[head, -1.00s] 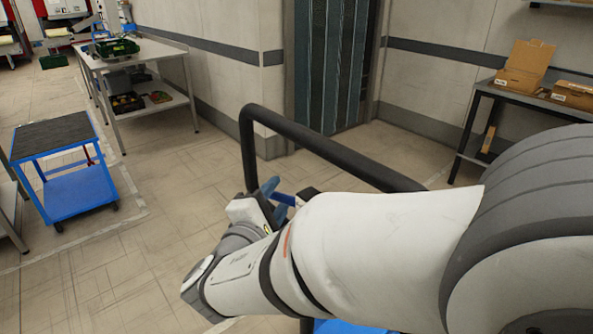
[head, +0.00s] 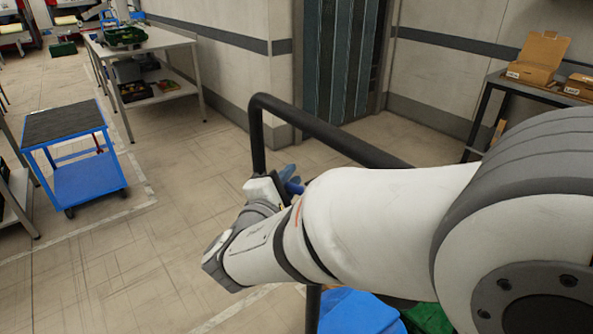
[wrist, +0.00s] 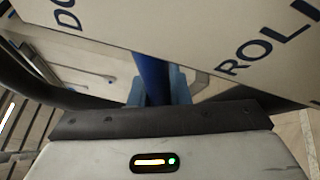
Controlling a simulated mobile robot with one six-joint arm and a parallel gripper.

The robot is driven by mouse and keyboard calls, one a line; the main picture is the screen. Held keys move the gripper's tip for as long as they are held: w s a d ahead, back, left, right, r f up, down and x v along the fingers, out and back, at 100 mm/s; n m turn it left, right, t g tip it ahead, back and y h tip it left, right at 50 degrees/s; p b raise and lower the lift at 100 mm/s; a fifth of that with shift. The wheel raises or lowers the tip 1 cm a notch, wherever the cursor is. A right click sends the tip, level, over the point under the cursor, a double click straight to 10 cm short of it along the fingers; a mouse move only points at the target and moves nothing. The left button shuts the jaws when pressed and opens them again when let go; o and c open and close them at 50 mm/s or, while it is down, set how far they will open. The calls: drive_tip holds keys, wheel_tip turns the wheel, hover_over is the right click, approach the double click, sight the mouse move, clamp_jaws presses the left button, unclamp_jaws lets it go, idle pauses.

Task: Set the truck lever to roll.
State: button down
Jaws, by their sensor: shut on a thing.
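The blue lever (wrist: 152,72) stands between two words on a pale label plate (wrist: 190,30) in the wrist view. "DO" shows at the left and "ROLL" at the right, both cut off by the frame. My gripper (wrist: 160,84) is shut on the lever, with its blue fingers on either side. In the head view my gripper (head: 283,178) is beside the truck's black handle bar (head: 330,135), partly hidden by my arm. A short piece of the lever (head: 294,187) shows there. The truck's blue deck (head: 355,312) shows low in the picture.
A green crate (head: 428,318) is partly hidden by my arm. A blue cart (head: 85,182) stands on the left, and a steel table (head: 150,42) stands behind it. A bench with cardboard boxes (head: 535,62) is at the right. The floor between is clear.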

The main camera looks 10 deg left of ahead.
drive_tip(key=shift+f+b, duration=0.1)
drive_tip(key=shift+b, duration=0.45)
drive_tip(key=shift+w+a+r+m+t+h+b, duration=0.1)
drive_tip(key=shift+r+m+t+h+b, duration=0.25)
drive_tip(key=shift+r+m+b, duration=1.35)
drive_tip(key=shift+w+a+r+m+t+h+b, duration=0.15)
drive_tip(key=shift+t+b, duration=0.4)
drive_tip(key=shift+b, duration=2.5)
drive_tip(key=shift+s+f, duration=0.1)
drive_tip(key=c, duration=1.4)
unclamp_jaws()
drive_tip(key=shift+o, duration=0.2)
drive_tip(key=shift+s, duration=0.1)
